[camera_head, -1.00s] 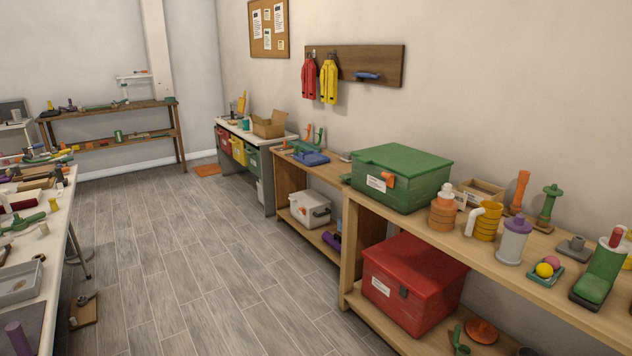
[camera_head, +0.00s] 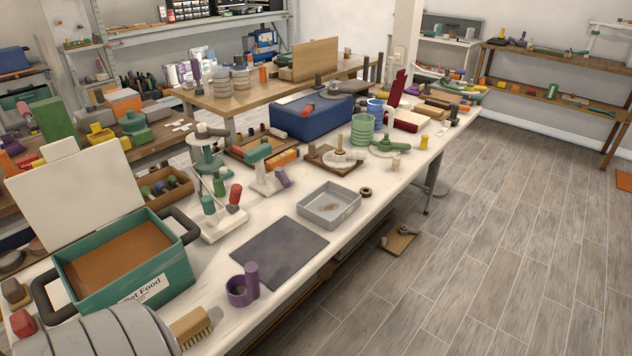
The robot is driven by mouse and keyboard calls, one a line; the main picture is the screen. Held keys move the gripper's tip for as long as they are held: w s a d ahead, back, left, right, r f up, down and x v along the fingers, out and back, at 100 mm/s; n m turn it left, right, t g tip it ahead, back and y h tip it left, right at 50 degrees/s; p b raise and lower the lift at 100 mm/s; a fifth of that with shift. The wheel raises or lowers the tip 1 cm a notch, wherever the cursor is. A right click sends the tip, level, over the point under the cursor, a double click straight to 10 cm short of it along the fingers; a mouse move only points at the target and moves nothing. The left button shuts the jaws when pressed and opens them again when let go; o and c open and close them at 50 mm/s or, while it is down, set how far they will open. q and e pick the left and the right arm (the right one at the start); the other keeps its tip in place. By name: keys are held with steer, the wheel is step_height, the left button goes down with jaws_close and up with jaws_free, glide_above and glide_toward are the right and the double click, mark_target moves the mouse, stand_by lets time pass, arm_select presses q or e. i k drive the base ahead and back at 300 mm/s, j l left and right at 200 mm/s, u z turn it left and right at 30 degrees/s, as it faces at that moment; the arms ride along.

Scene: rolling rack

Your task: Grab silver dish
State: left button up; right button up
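A shallow rectangular silver-grey dish (camera_head: 347,215) lies on the long white worktable (camera_head: 300,284), near its right edge. Its open top faces up, and a small brownish mark shows on its inside floor. Neither my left gripper nor my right gripper is in view.
A dark grey mat (camera_head: 279,252) lies on the near-left side of the dish, with a purple cup (camera_head: 238,291) beyond the mat's near corner. A small dark ring (camera_head: 365,192) lies right of the dish. Green pet food box (camera_head: 130,265) stands left. Grey plank floor (camera_head: 480,230) is open to the right.

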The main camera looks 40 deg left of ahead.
mark_target(327, 205)
steer(key=i+u, duration=0.8)
steer(key=i+l+u, duration=0.25)
steer(key=u, duration=0.15)
